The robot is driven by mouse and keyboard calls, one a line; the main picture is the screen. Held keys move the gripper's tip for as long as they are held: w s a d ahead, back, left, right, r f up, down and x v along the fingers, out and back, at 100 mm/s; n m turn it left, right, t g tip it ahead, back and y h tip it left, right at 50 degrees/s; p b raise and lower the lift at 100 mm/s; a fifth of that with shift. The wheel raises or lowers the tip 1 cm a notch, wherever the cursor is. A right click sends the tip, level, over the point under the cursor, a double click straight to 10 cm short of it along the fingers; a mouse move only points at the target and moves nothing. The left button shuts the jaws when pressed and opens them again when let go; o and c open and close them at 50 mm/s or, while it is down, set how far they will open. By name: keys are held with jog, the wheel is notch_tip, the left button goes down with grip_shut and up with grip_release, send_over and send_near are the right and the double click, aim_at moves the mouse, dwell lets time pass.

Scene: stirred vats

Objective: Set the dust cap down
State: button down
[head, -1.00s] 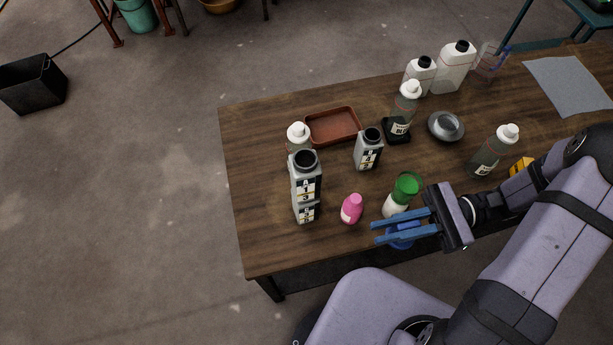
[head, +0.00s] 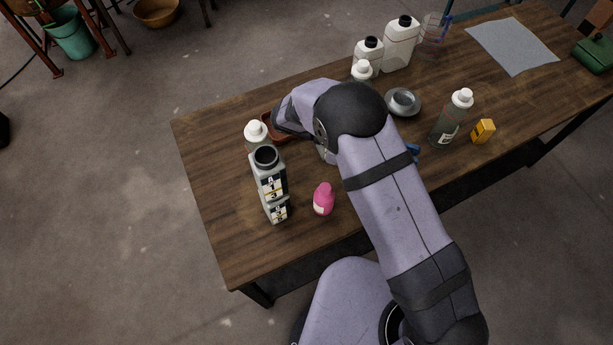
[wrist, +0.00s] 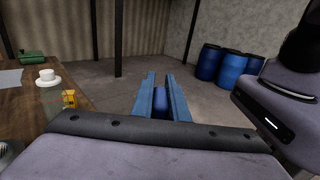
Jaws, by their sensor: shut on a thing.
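My gripper (wrist: 161,95) has two long blue fingers, shut on a blue piece, which I take for the dust cap (wrist: 161,103). In the wrist view the fingers point level across the room, with the table at the left. In the head view my arm covers most of the gripper. A small blue bit shows past the arm's right side, and I cannot tell whether it is finger or cap.
The front left tabletop is clear.

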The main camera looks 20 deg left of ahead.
jog(key=w+a+r+n+t+y+b, duration=0.1)
jog(key=w+a+r+n+t+y, duration=0.15)
jog(key=a+r+n+t, duration=0.35)
jog(key=w+a+r+n+t+y, duration=0.15)
jog(key=a+t+y, duration=0.3)
jog(key=a, duration=0.45)
jog(key=w+a+r+n+t+y+b, duration=0.1)
jog(key=a+r+n+t+y, duration=0.1)
jog(key=a+r+n+t, duration=0.4)
jog(key=s+a+f+n+y+b, duration=0.55)
jog(key=a+y, duration=0.25)
jog(key=a, duration=0.3)
jog(key=s+a+f+n+y+b, duration=0.45)
jog(key=s+a+f+y, duration=0.2)
jog(key=a+y, duration=0.35)
jog(key=shift+w+a+f+m+t+h, duration=0.15)
jog(key=shift+w+f+h, duration=0.15)
jog(key=shift+f, duration=3.65)
jog(key=shift+w+f+m+h, duration=0.2)
jog(key=shift+f+h, duration=0.25)
jog(key=shift+f, duration=3.45)
jog(key=shift+w+a+f+m+t+h, duration=0.1)
jog(key=shift+w+f+h, duration=0.25)
jog(key=shift+f, duration=3.6)
jog(key=shift+f+b, duration=0.15)
jog(key=shift+b, duration=0.15)
